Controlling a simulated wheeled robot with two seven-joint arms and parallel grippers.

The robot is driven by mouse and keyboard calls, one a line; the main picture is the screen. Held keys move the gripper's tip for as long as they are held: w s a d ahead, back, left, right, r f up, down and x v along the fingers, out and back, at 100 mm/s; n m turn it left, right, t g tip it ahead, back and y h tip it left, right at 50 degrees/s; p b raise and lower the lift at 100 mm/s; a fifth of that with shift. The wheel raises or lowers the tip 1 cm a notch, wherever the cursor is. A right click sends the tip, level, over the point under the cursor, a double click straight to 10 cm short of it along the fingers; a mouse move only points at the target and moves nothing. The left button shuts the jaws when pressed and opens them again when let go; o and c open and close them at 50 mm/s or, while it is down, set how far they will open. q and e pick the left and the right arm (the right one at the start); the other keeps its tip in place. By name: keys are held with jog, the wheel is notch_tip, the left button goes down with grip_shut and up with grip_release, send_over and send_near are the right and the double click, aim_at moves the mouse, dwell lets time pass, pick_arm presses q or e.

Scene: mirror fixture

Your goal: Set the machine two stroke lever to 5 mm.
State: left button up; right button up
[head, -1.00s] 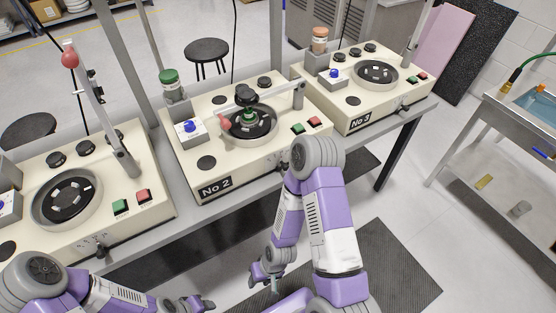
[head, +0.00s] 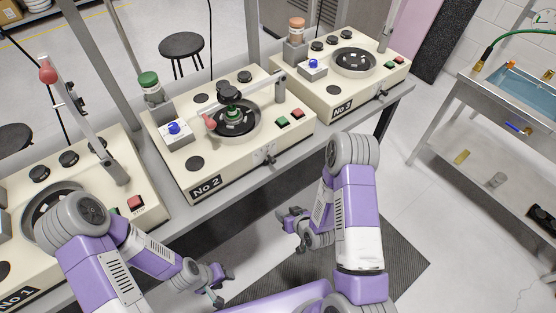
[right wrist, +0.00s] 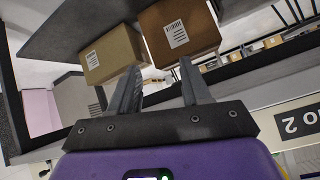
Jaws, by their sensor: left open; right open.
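Machine two (head: 190,172), cream with a "No 2" label (head: 206,187), stands mid-bench in the head view. A small dark lever or knob (head: 265,158) sits on its front face; any scale there is too small to read. Its swing arm (head: 245,103) with a red ball handle (head: 210,122) lies across the round black plate (head: 250,130). My left gripper (head: 224,282) is low in front of the bench, open and apart from the machine. My right gripper (head: 286,226) is also below the bench front, open and empty; its fingers (right wrist: 160,82) are spread in the right wrist view.
Machine one (head: 120,150) stands left and machine three (head: 345,85) right on the same bench (head: 300,152). In the right wrist view, cardboard boxes (right wrist: 105,55) show. A metal sink (head: 480,95) stands at the right. The floor before the bench is open.

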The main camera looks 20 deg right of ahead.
jog(key=w+d+r+n+t+y+p, duration=0.1)
jog(key=w+d+r+n+t, duration=0.1)
jog(key=w+r+t, duration=0.35)
jog(key=n+t+y+p, duration=0.1)
jog(key=n+t+y, duration=0.1)
send_near(274, 163)
jog(key=w, duration=0.3)
jog(key=x, duration=0.6)
jog(key=shift+w+a, duration=0.2)
jog(key=shift+a, duration=0.3)
jog(key=shift+c, duration=0.5)
